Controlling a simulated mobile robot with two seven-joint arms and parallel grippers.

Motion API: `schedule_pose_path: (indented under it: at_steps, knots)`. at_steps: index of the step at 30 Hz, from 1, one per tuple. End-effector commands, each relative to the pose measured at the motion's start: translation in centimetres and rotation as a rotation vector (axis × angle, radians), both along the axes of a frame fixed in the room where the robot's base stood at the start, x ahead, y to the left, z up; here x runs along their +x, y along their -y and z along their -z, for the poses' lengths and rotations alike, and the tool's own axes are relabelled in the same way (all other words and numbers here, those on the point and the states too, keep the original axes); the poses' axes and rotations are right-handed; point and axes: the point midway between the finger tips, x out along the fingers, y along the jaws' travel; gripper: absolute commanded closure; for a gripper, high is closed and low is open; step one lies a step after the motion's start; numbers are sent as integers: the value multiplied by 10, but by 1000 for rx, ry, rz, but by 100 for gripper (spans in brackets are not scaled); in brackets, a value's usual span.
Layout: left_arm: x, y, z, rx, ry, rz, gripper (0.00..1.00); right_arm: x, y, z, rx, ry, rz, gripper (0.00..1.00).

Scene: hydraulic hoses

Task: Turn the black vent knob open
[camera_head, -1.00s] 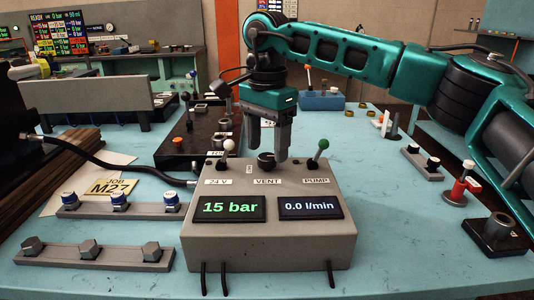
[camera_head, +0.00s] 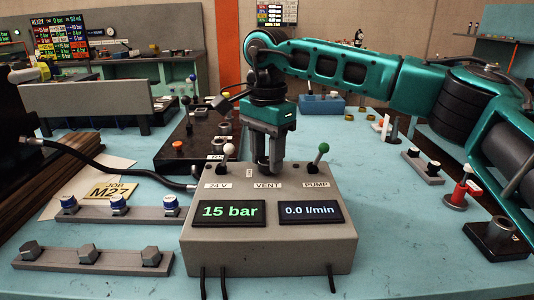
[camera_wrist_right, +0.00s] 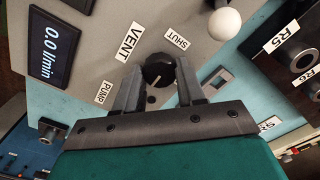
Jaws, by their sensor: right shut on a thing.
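The black vent knob (camera_wrist_right: 157,72) sits on top of the grey control box (camera_head: 268,235), behind the VENT label. In the wrist view a white mark shows on the knob, and a SHUT label lies beside it. My right gripper (camera_wrist_right: 156,80) points down at the box with its fingers on either side of the knob, shut on it. In the head view the right gripper (camera_head: 268,165) hides most of the knob. The box displays read 15 bar (camera_head: 229,212) and 0.0 l/min (camera_head: 310,211). My left gripper is not in view.
A white-topped lever (camera_head: 228,152) stands left of the gripper and a green-topped PUMP lever (camera_head: 321,152) stands right, both close. A black hose (camera_head: 110,168) runs to the box's left side.

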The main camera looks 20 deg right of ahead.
Motion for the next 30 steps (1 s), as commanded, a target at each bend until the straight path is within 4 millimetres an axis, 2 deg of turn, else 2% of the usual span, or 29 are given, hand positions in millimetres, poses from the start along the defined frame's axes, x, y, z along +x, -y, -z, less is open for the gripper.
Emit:
schedule_pose_path:
  at_steps: [3, 14, 20, 30]
  knots:
    - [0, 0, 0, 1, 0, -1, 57, 0, 0, 0, 0, 0, 0, 91]
    - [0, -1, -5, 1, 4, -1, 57, 0, 0, -2, 1, -1, 67, 91]
    - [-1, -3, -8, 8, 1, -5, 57, 0, 0, -3, 0, -1, 200, 91]
    - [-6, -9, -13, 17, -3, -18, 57, 0, 0, -2, 0, -1, 516, 91]
